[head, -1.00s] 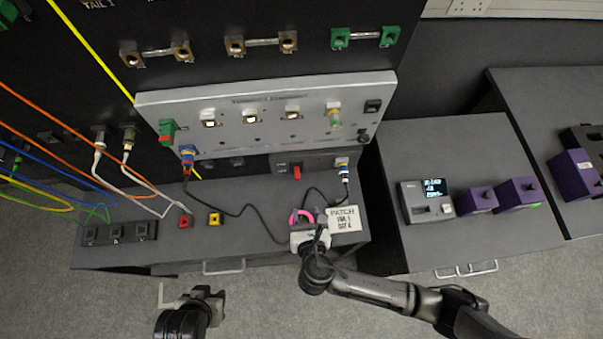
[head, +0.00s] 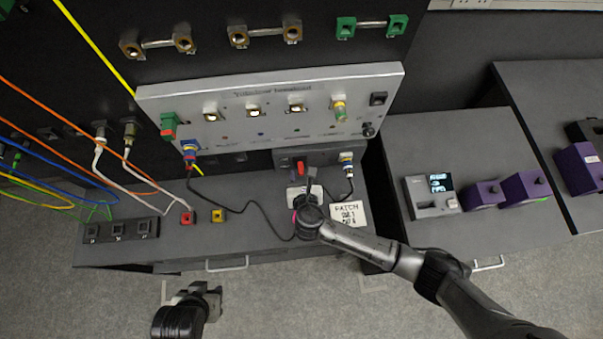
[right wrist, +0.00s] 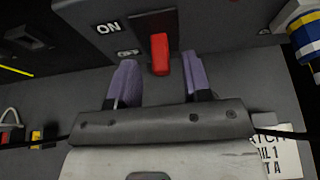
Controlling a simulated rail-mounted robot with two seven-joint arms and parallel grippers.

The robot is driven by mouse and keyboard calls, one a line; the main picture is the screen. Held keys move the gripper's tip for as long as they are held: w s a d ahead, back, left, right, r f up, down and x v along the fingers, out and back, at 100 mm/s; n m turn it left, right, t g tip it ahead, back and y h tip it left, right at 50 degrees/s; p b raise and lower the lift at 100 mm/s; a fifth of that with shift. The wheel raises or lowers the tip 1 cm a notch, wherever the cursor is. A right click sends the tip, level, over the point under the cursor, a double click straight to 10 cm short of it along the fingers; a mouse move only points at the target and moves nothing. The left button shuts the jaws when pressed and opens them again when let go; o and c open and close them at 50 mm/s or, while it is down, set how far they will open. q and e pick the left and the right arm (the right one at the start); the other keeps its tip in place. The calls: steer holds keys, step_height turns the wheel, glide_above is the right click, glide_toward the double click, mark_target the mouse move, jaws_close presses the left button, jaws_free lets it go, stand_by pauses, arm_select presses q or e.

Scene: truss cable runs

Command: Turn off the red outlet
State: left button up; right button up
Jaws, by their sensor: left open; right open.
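A red switch lever (head: 300,167) stands on the grey box under the light panel. In the right wrist view the lever (right wrist: 160,55) is close ahead, beside an "ON" label (right wrist: 108,28) and a partly hidden lower label. My right gripper (right wrist: 157,82) is open, its two purple fingers either side of the lever's lower end, apart from it. In the head view my right gripper (head: 303,188) is just in front of the box, partly hidden by its wrist. My left gripper (head: 207,292) is open and empty in front of the bench.
A blue-and-white plug (head: 346,160) with a black cable is right of the lever. A "PATCH" card (head: 349,215) lies on the bench. A red block (head: 188,218) and a yellow block (head: 218,216) are on the left. A black cable crosses the bench near my right wrist.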

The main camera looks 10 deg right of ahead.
steer(key=shift+w+f, duration=0.2)
steer(key=shift+w, duration=0.25)
jaws_close()
